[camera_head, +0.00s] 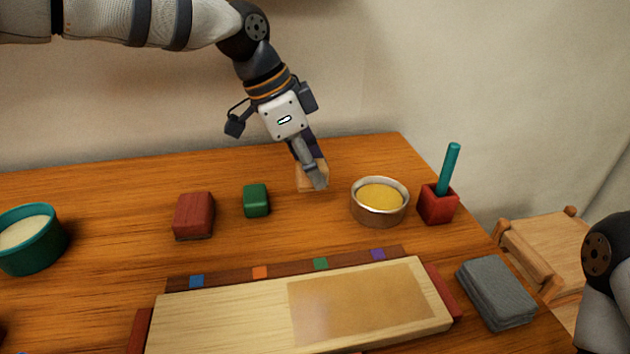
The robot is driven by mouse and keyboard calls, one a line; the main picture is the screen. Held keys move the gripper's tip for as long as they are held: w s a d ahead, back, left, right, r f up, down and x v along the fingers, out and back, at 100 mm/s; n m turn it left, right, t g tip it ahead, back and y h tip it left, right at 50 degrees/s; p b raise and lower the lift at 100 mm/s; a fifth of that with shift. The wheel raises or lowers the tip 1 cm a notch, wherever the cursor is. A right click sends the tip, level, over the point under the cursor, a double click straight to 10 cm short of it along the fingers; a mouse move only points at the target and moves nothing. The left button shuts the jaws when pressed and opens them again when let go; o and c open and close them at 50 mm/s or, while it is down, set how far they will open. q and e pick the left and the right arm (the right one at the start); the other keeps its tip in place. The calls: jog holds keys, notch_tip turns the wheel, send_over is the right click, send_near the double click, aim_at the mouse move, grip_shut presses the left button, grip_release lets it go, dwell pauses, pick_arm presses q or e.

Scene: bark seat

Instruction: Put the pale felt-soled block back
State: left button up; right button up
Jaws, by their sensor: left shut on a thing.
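My left gripper (314,179) reaches down to the back of the wooden table. It is shut on a pale wooden block (303,181), which its fingers partly hide. The block is at or just above the table top; I cannot tell if it touches. Its felt sole does not show. A red-brown block (194,214) and a green block (256,200) stand in a row to the left of it. Part of my right arm shows at the right edge; its gripper is out of view.
A tin of yellow stuff (379,201) stands close right of the gripper, then a red holder (438,205) with a teal stick. A pale board (220,322) with coloured marks behind it lies in front. Grey cloths (497,292) lie right, a teal bowl (45,249) left.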

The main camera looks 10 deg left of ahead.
pick_arm(q)
jog(key=shift+w+f, duration=0.25)
jog(key=shift+f, duration=0.7)
jog(key=shift+w+f, duration=0.2)
jog(key=shift+f, duration=0.7)
jog(key=shift+f, duration=0.15)
jog(key=o, duration=1.1)
jog(key=shift+r, duration=0.4)
jog(key=v, duration=1.1)
jog(key=shift+s+a+r, duration=0.1)
jog(key=shift+a+r, duration=0.05)
jog(key=shift+r, duration=0.1)
